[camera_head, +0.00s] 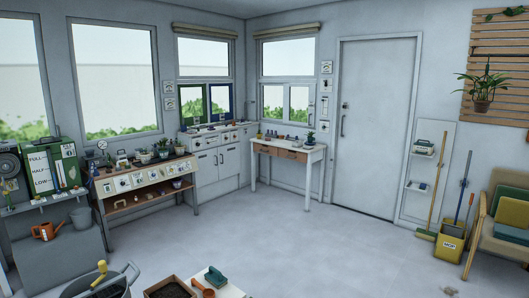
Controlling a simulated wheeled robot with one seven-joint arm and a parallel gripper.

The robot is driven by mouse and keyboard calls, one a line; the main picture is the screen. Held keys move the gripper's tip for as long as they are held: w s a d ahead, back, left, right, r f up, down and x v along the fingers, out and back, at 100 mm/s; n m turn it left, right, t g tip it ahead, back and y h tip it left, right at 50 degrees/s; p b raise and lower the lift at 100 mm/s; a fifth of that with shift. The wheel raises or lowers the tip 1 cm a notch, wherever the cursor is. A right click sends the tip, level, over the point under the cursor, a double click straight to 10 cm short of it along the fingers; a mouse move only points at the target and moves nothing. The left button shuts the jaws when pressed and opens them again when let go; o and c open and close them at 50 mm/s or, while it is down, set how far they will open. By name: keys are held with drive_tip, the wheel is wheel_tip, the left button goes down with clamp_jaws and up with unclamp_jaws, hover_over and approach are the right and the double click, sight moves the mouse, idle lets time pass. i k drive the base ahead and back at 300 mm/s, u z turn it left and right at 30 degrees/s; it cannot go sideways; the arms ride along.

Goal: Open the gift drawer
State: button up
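A white side table (312,157) stands against the far wall, left of the door. It has brown wooden drawer fronts (292,155) under its top, and they look closed. No label saying gift can be read from here, so I cannot tell which drawer is the gift drawer. Small pots and other little items stand on the tabletop. My gripper is not in view.
A long wooden workbench (128,174) with many small items stands at the left. A grey bucket, a soil box (170,288) and a white surface fill the bottom foreground. A yellow mop bucket (451,246) and an armchair are at right. The middle floor (300,235) is clear.

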sight(271, 150)
drive_tip(key=z, duration=0.55)
drive_tip(key=k, duration=0.65)
drive_tip(key=z, duration=0.5)
drive_tip(key=i, duration=1.7)
drive_tip(key=u, duration=0.5)
drive_tip(key=i, duration=2)
drive_tip(key=u, duration=1.4)
drive_tip(key=i, duration=1.75)
drive_tip(key=u, duration=0.25)
drive_tip(key=i, duration=2.5)
drive_tip(key=z, duration=0.6)
drive_tip(key=i, duration=3.25)
drive_tip(key=z, duration=0.3)
